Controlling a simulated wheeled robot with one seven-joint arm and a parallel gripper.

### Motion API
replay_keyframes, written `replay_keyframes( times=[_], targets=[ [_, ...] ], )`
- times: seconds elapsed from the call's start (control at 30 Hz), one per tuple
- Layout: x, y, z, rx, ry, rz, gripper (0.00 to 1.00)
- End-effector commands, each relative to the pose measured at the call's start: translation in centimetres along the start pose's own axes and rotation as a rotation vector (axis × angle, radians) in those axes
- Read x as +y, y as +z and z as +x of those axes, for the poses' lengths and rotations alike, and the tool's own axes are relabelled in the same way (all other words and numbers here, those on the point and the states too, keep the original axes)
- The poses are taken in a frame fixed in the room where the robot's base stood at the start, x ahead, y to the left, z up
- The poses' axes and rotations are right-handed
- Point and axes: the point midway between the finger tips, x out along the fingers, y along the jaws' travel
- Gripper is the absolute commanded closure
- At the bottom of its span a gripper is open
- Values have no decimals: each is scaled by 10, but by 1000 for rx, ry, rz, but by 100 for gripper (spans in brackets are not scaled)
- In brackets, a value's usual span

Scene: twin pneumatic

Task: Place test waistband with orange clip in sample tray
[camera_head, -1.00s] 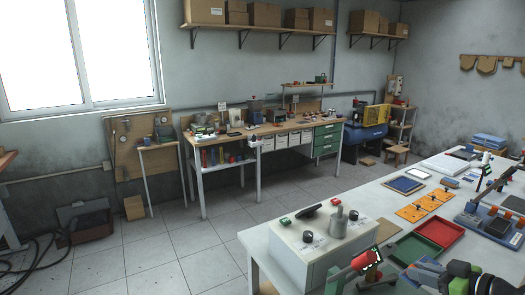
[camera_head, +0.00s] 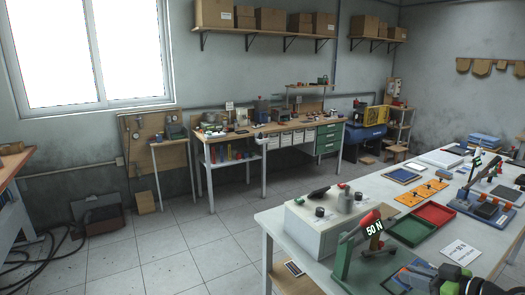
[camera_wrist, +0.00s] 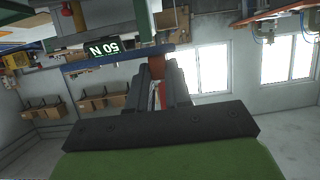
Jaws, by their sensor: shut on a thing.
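My gripper (camera_wrist: 163,85) points away in the wrist view, its two dark fingers close together around an orange-brown piece (camera_wrist: 158,62) that looks like the orange clip. A blue strip (camera_wrist: 110,64), apparently the test waistband, runs crosswise beyond the fingertips. Their exact contact is partly hidden. In the head view my gripper (camera_head: 437,277) is at the bottom right, above the table's front part, with blue parts beside it. A green tray (camera_head: 411,232) and a red tray (camera_head: 436,213) lie side by side farther back on the table. Which one is the sample tray is not clear.
A green stand with a red handle and a "50 N" display (camera_head: 374,229) stands left of my gripper, close by. A white control box (camera_head: 315,225) is behind it. Orange plates (camera_head: 422,192) and a blue lever fixture (camera_head: 482,208) lie farther back. A white card (camera_head: 460,247) is at right.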

Motion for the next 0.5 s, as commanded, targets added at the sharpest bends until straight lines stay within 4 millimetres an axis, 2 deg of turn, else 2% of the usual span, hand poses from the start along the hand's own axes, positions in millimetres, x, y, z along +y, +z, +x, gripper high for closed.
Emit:
replay_keyframes(
  times=[0.27,0.37,0.5],
  targets=[
    [-30,39,45,11,-78,-22,100],
    [-46,56,64,13,-114,-33,100],
    [-80,87,96,14,-178,-56,100]
  ],
)
